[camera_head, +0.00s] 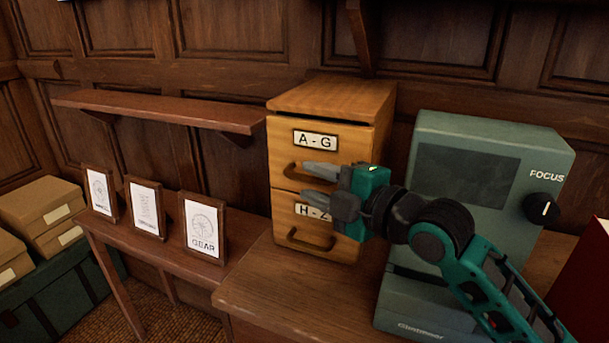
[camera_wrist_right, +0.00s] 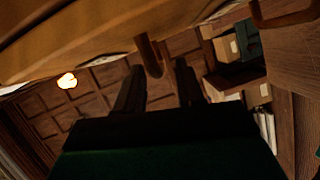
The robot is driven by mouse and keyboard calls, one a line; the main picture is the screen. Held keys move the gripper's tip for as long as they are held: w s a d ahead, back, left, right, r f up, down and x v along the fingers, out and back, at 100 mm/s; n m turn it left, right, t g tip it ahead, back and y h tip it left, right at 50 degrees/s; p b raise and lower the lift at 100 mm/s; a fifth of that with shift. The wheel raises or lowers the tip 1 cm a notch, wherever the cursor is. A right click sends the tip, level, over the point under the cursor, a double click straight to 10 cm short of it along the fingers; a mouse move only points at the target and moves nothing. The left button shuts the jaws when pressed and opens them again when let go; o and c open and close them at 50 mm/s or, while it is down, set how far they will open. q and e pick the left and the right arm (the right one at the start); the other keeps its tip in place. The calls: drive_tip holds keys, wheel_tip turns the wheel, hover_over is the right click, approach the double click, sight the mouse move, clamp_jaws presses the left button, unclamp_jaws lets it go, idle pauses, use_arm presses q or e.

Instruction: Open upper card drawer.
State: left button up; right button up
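The wooden card cabinet (camera_head: 330,97) has two stacked drawers. The upper card drawer (camera_head: 345,157), labelled A - G, looks flush and shut. Its dark curved handle (camera_head: 289,171) is partly hidden behind my right gripper. The lower drawer (camera_head: 283,213), labelled H - Z, also looks shut. My right gripper (camera_head: 316,184) is in front of the cabinet, with its grey fingers apart, one above the other. In the right wrist view, the handle (camera_wrist_right: 148,55) shows just beyond the gap between the open fingertips (camera_wrist_right: 157,78). I cannot tell whether they touch it. My left gripper is not in view.
A grey-green device (camera_head: 470,165) with a FOCUS knob (camera_head: 543,207) stands close right of the cabinet, behind my right arm. Several framed cards (camera_head: 205,228) stand on a low side table at left. A wall shelf (camera_head: 165,107) is above them. Boxes (camera_head: 45,205) are far left.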

sight(311, 180)
drive_tip(key=shift+x, duration=1.55)
clamp_jaws()
